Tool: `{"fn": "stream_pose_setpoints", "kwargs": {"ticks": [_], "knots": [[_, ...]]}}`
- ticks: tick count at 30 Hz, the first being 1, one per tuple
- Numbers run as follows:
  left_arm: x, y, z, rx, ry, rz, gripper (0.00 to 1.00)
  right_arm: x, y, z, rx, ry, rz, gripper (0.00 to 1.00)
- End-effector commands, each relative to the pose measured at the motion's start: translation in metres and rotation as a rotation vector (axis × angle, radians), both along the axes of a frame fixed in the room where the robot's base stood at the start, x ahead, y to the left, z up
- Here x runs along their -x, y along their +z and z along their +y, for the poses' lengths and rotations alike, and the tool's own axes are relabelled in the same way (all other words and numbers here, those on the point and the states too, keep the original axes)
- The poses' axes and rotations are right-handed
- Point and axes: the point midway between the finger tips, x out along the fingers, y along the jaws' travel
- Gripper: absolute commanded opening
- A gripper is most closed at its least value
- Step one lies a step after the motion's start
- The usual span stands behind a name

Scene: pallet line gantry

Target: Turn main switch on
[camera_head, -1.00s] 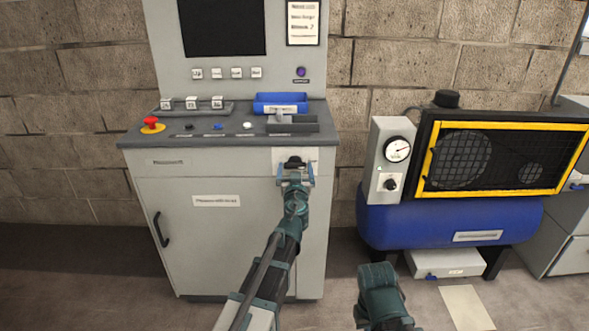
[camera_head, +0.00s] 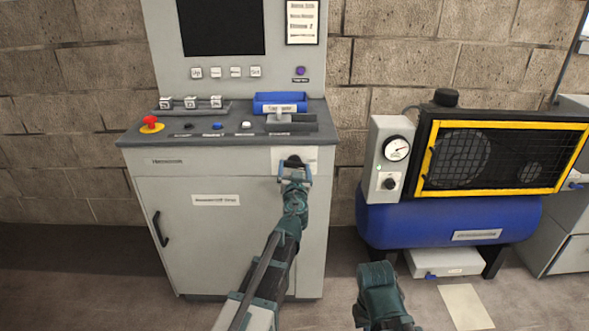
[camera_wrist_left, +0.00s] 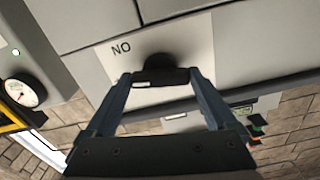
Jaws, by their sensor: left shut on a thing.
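The main switch (camera_head: 294,161) is a black rotary knob on a light plate (camera_head: 311,158) at the upper right of the grey cabinet front.
The grey cabinet (camera_head: 230,240) carries a red emergency button (camera_head: 150,121), several small buttons and a blue tray (camera_head: 280,102) on its top. A blue compressor (camera_head: 450,222) with a gauge and yellow-framed guard stands to the right.

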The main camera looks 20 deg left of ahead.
Motion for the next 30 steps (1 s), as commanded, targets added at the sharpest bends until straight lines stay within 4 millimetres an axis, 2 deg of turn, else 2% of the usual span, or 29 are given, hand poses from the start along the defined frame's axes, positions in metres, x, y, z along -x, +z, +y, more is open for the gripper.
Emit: {"fn": "stream_pose_setpoints", "kwargs": {"ticks": [30], "knots": [[0.0007, -0.0002, -0.0003, -0.919, 0.000, 0.264, 0.34, 0.0000, -0.0002, 0.0000, 0.000, 0.000, 0.000, 0.00]]}}
